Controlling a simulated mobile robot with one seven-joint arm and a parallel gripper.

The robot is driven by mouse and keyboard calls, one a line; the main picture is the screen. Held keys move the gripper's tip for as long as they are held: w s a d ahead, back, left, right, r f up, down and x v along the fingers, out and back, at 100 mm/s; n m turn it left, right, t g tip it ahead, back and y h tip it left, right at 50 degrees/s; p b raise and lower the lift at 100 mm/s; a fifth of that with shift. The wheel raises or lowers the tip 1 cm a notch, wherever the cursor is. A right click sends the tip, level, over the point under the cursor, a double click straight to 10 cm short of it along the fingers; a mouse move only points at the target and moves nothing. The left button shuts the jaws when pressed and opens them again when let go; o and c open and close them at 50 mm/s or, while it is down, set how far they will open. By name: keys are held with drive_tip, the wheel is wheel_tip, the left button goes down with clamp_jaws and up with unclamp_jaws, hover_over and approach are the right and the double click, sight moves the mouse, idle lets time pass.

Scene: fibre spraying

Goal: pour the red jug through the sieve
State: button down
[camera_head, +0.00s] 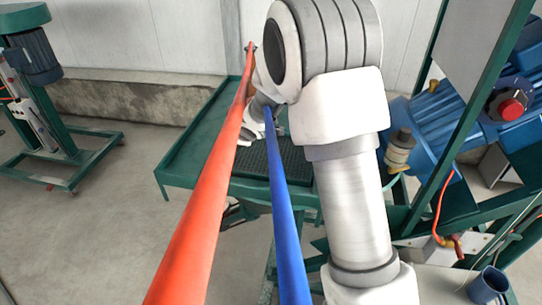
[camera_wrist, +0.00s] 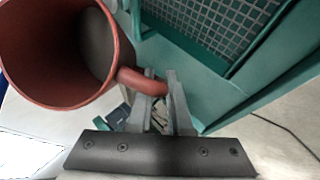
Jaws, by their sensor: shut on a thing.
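The red jug (camera_wrist: 30,62) fills the upper left of the wrist view, its round mouth turned towards the camera. A greyish area shows inside it; I cannot tell if this is its contents. My gripper (camera_wrist: 158,88) is shut on the jug's handle (camera_wrist: 142,82). The sieve (camera_wrist: 222,28), a grey mesh in a teal frame, lies to the right of the jug in the wrist view. In the head view the dark mesh (camera_head: 258,160) sits in a green table, partly hidden behind my arm.
The sieve's green table (camera_head: 195,135) has a raised rim. Long red (camera_head: 205,210) and blue (camera_head: 285,225) bars cross the head view. Blue machinery (camera_head: 435,120) and a green post crowd the right. A blue cup (camera_head: 490,284) is at lower right.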

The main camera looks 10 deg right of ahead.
drive_tip(key=shift+w+a+f+t+y+b, duration=0.1)
drive_tip(key=shift+f+t+y+b, duration=0.25)
drive_tip(key=shift+b, duration=0.9)
drive_tip(key=shift+w+a+t+y+b, duration=0.15)
drive_tip(key=shift+t+b, duration=0.3)
drive_tip(key=shift+b, duration=0.8)
